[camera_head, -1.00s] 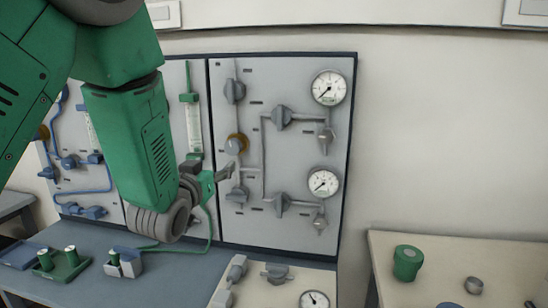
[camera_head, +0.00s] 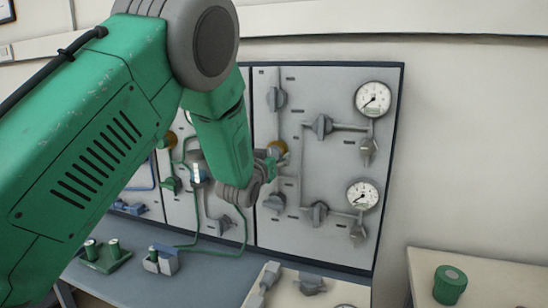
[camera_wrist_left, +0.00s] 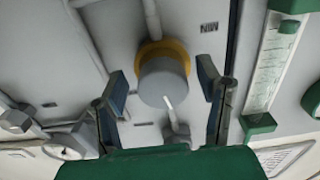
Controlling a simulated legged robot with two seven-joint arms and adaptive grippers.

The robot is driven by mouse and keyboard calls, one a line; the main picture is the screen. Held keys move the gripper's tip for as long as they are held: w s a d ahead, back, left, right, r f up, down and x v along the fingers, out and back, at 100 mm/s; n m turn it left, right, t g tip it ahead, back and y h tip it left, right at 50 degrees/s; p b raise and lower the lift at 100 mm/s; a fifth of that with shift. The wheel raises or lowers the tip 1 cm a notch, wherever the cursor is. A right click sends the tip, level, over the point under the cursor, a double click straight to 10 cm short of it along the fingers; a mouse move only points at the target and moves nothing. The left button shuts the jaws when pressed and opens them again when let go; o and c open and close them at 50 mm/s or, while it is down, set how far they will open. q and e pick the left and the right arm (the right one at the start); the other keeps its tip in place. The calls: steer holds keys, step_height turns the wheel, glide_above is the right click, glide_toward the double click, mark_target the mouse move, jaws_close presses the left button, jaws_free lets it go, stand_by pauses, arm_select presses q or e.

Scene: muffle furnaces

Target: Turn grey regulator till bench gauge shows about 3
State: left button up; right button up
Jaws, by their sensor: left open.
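The grey regulator knob (camera_wrist_left: 163,80) has an ochre collar and a white pointer mark. In the left wrist view it is between the two spread fingers of my left gripper (camera_wrist_left: 162,74), with visible gaps on both sides. In the head view the ochre collar (camera_head: 278,147) shows on the right grey panel, and my left gripper (camera_head: 268,162) is close to it, partly hiding the knob. The bench gauge (camera_head: 345,306) is almost wholly cut off at the bottom edge, so its reading cannot be told. My right gripper is not in view.
The panel carries an upper gauge (camera_head: 373,99), a lower gauge (camera_head: 362,194) and several grey valves near the knob. A green flowmeter (camera_wrist_left: 275,65) is beside the gripper in the wrist view. A green container (camera_head: 449,285) stands on the right table.

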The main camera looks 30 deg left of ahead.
arm_select(q)
steer(key=shift+w+a, duration=0.1)
steer(key=shift+a, duration=0.05)
steer(key=c, duration=1.2)
steer(key=shift+m, duration=0.4)
steer(key=o, duration=1.2)
steer(key=v, duration=1.2)
